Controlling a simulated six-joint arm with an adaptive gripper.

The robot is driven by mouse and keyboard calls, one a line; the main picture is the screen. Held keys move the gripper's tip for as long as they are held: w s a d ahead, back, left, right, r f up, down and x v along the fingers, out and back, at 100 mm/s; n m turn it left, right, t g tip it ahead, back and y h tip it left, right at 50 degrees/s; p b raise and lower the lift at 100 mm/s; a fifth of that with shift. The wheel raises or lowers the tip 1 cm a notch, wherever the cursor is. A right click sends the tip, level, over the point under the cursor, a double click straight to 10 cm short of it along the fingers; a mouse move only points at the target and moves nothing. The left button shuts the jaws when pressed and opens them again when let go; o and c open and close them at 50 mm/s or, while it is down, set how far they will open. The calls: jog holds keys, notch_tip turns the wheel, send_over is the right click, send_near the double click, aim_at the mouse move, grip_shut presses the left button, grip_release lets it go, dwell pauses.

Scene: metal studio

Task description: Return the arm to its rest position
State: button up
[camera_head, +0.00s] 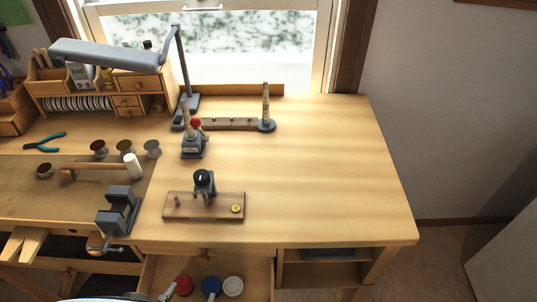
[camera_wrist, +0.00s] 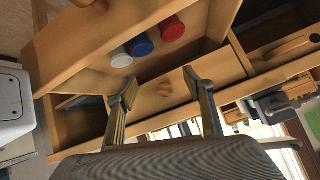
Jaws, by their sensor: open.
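My gripper (camera_wrist: 160,82) shows in the wrist view with its two fingers spread wide and nothing between them.
An open drawer (camera_head: 262,270) below the workbench (camera_head: 320,170) holds a red-topped (camera_head: 183,283), a blue-topped (camera_head: 211,285) and a white-topped (camera_head: 233,286) container. A vise (camera_head: 118,211), wooden board (camera_head: 180,207) and lamp (camera_head: 110,55) stand left. The bench's right side is clear.

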jog(key=w+a+r+m+g+y, duration=0.3)
jog(key=w+a+r+g+y, duration=0.15)
jog(key=a+r, duration=0.2)
jog(key=w+d+r+m+g+y, duration=0.1)
jog(key=w+d+r+y, duration=0.15)
jog(key=d+r, duration=0.45)
jog(key=s+d+r+n+h, duration=0.1)
jog(key=d+r+n+h, duration=0.1)
jog(key=d, duration=0.9)
jog(key=s+d+r+n+h, duration=0.2)
jog(key=d+r, duration=0.2)
jog(key=d, duration=0.7)
jog(key=s+d+r+n+h, duration=0.1)
jog(key=d+r+n+h, duration=0.2)
jog(key=d, duration=0.8)
jog(key=shift+s+d+r+t, duration=0.25)
jog(key=shift+r+t, duration=0.05)
jog(key=shift+t, duration=0.05)
